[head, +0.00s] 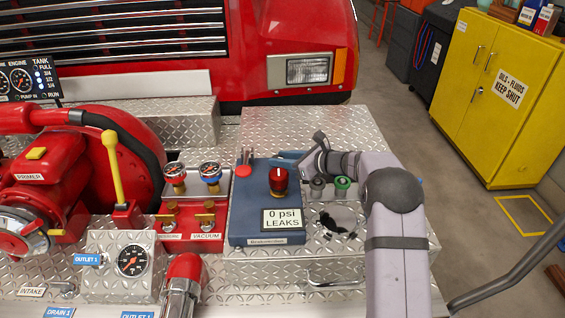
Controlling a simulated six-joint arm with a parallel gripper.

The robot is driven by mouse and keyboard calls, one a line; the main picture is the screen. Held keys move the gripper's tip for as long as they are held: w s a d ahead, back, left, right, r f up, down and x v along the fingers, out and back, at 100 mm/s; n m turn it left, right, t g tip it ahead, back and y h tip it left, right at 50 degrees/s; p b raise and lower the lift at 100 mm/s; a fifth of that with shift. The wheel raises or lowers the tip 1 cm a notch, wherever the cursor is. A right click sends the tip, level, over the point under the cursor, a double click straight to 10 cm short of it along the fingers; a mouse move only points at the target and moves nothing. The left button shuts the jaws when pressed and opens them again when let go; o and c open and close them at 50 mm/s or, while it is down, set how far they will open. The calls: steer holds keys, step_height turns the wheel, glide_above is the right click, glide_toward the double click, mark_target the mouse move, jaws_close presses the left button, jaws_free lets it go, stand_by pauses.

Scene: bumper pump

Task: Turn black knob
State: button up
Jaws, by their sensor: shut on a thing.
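My gripper (287,160) reaches in from the right over the back of a blue box (251,224). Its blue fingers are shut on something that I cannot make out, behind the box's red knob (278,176). No black knob shows clearly on the box. A dark round cap (317,184) sits below my wrist, right of the box, beside a green one (342,183). The box's label (283,219) reads "0 psi LEAKS".
A yellow cabinet (470,130) stands far right.

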steer(key=o, duration=1)
steer(key=shift+d, duration=0.1)
steer(key=shift+s+d+r+b, duration=0.25)
steer(key=shift+s+d+b, duration=0.15)
steer(key=shift+d, duration=0.1)
steer(key=shift+b+v, duration=0.9)
steer(key=shift+v, duration=2.05)
steer(key=shift+a+r, duration=0.1)
